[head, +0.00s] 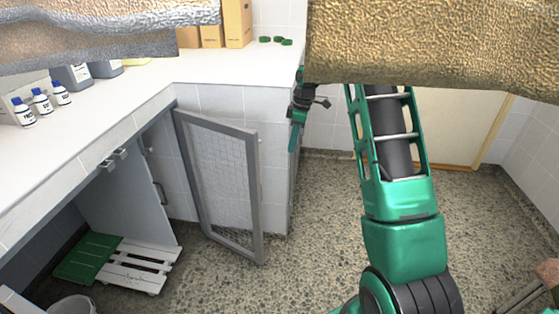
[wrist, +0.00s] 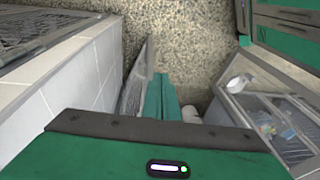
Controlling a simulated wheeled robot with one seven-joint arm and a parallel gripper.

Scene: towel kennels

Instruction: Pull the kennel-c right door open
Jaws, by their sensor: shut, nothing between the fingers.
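A grey-framed wire-mesh door (head: 222,180) stands swung out from the opening under the counter in the head view. A narrow grey panel (head: 292,190) shows nearly edge-on at the right end of the tiled block. I cannot tell which kennel either belongs to. My gripper (head: 293,138) hangs beside the upper part of this panel. In the wrist view my green fingers (wrist: 167,98) are shut and empty. A thin mesh panel (wrist: 135,80) stands just left of them; contact cannot be judged. No handle shows at the fingertips.
The white counter (head: 240,68) carries blue-capped bottles (head: 42,102) and cardboard boxes (head: 237,24). A slatted white stand (head: 140,262) lies low at left. Tan textured cloth (head: 430,50) hides the top right. The speckled floor (head: 300,262) is clear at the middle.

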